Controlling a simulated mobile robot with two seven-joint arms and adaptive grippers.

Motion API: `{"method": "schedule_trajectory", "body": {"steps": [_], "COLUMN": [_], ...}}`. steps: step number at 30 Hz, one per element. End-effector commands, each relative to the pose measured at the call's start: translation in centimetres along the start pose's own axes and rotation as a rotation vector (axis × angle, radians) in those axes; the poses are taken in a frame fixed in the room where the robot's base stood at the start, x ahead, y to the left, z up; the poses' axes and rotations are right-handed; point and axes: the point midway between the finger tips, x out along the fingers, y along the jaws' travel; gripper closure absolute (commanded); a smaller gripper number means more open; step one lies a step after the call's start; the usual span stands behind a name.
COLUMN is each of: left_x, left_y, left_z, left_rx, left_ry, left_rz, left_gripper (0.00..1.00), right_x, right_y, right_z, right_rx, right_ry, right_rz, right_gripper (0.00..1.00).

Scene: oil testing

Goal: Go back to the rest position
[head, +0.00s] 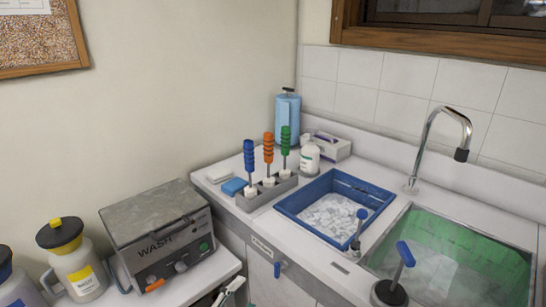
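Neither of my grippers can be made out in the head view. A small white and dark shape at the bottom edge, left of the cabinet, is cut off, and I cannot tell what it is. A grey box marked WASH (155,235) stands on the lower left counter. A grey rack (266,190) holds tools with blue, orange and green handles upright. A blue tray (334,207) with whitish contents lies right of the rack.
A white bottle (310,158) and blue roll (287,120) stand behind the rack.

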Motion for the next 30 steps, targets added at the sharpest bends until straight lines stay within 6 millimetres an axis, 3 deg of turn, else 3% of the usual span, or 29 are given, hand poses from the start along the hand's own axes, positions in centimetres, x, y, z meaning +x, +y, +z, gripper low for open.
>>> {"method": "schedule_trajectory", "body": {"steps": [7, 12, 15, 19, 30], "left_x": [-10.9, -17.9, -20.4, -21.8, -21.9], "left_y": [6.9, 11.2, 12.7, 13.5, 13.6], "left_z": [3.7, 4.1, 3.9, 3.7, 3.6], "left_rx": [-0.646, -0.969, -1.081, -1.145, -1.148], "left_ry": [-0.382, -0.584, -0.654, -0.693, -0.696], "left_rz": [0.037, 0.066, 0.076, 0.082, 0.084], "left_gripper": [0.42, 0.42, 0.42, 0.42, 0.42], "right_x": [0.0, 0.0, 0.0, 0.0, 0.0], "right_y": [0.0, 0.0, 0.0, 0.0, 0.0], "right_z": [0.0, 0.0, 0.0, 0.0, 0.1], "right_rx": [0.0, 0.0, 0.0, 0.0, 0.0], "right_ry": [0.0, 0.0, -0.001, -0.001, -0.002], "right_rz": [0.0, 0.0, 0.0, 0.0, 0.0], "right_gripper": [0.6, 0.6, 0.6, 0.6, 0.6]}}
